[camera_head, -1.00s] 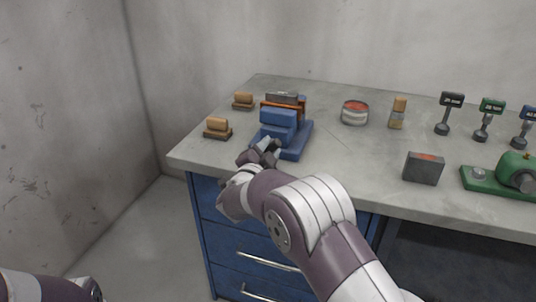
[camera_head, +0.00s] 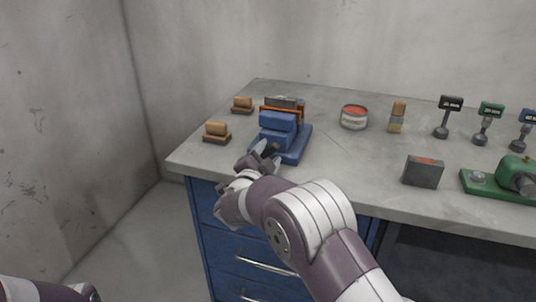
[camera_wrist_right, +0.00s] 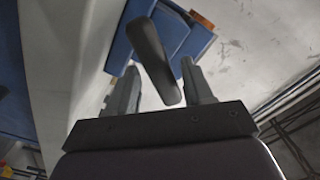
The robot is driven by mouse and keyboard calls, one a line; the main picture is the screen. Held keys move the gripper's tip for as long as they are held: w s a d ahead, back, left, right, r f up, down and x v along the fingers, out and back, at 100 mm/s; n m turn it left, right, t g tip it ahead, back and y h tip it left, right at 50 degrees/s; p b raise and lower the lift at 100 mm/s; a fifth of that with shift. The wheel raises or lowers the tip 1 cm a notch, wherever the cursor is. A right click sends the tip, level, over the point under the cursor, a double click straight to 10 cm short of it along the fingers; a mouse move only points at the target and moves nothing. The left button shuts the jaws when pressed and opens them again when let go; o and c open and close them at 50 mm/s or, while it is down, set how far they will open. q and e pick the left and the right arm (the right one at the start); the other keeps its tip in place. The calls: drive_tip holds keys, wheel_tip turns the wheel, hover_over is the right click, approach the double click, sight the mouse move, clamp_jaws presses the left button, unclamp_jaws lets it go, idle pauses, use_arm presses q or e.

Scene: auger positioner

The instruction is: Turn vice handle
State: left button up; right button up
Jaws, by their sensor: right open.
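The blue vice (camera_head: 276,130) stands near the front left corner of the workbench. Its dark handle (camera_wrist_right: 154,58) shows in the right wrist view as a bar slanting between the two fingers of my right gripper (camera_wrist_right: 160,88). The fingers are open and apart, with a visible gap on each side of the handle. In the head view my right gripper (camera_head: 258,160) is at the front of the vice, and the handle is hard to tell from the fingers there. Only a piece of my left arm shows at the bottom left; its gripper is out of view.
On the grey workbench (camera_head: 330,170), two brushes (camera_head: 216,131) stand left of the vice. A red-topped tin (camera_head: 354,117), another brush (camera_head: 397,116), a grey box (camera_head: 423,171), a green machine (camera_head: 508,178) and several small stands are to the right. Blue drawers (camera_head: 232,238) are below.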

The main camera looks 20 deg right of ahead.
drive_tip(key=v, duration=1.2)
drive_tip(key=shift+p, duration=0.3)
drive_tip(key=shift+c, duration=0.3)
